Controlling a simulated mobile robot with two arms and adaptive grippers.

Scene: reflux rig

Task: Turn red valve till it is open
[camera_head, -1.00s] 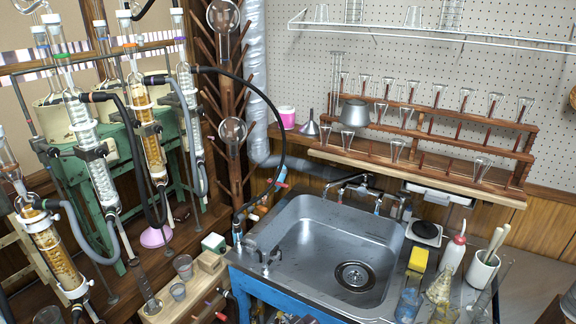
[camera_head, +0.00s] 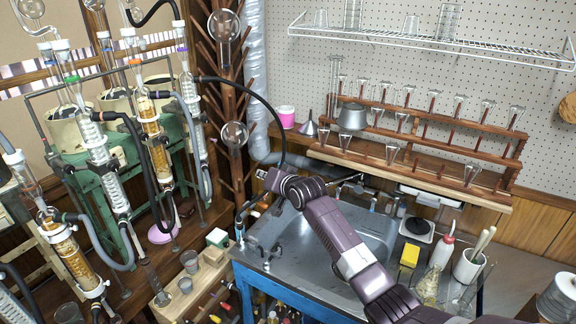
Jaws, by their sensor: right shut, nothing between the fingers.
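My right arm comes in from the lower right and reaches over the sink (camera_head: 372,228). Its gripper (camera_head: 264,177) is at the sink's back left, by the black hose, with its fingers shut and empty. Small coloured taps (camera_head: 262,206) sit on the wall just below the gripper. One looks reddish, but they are too small and partly covered to tell which is the red valve or how its handle is turned. I cannot tell whether the gripper touches any tap. My left gripper is not in view.
A glass reflux rig (camera_head: 154,141) with hoses stands at the left. A wooden rack (camera_head: 330,158) with glass funnels is on the back wall. A yellow sponge (camera_head: 410,254), a wash bottle (camera_head: 442,252) and a white cup (camera_head: 468,266) stand right of the sink.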

